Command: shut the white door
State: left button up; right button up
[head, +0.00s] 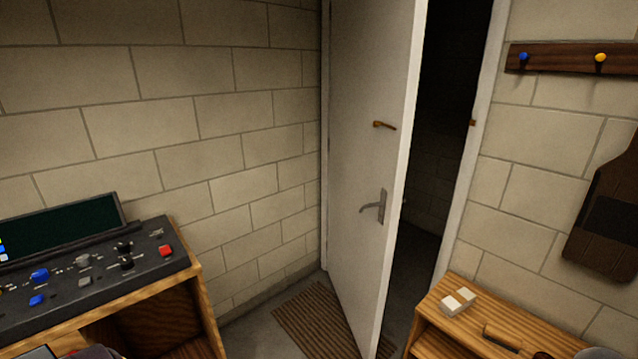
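The white door (362,150) stands ajar in the middle of the head view. Its left side is at the frame and its free right edge swings out into the room, towards me. A grey lever handle (380,207) is on its face near the free edge, with a small brass hook latch (384,126) above it. A dark gap (450,120) shows between the door and the right post of the frame (476,130). The lower front corner of the door is cut off by the picture's edge. I cannot make out either gripper.
A control desk (90,280) with knobs and a screen stands at the left. A low wooden bench (470,335) with a white block (458,302) stands at the right, close to the door. A ribbed brown mat (312,318) lies at the door's foot. A peg rail (570,60) hangs at upper right.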

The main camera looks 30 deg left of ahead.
aim_at(376, 50)
jog(key=u, duration=0.9)
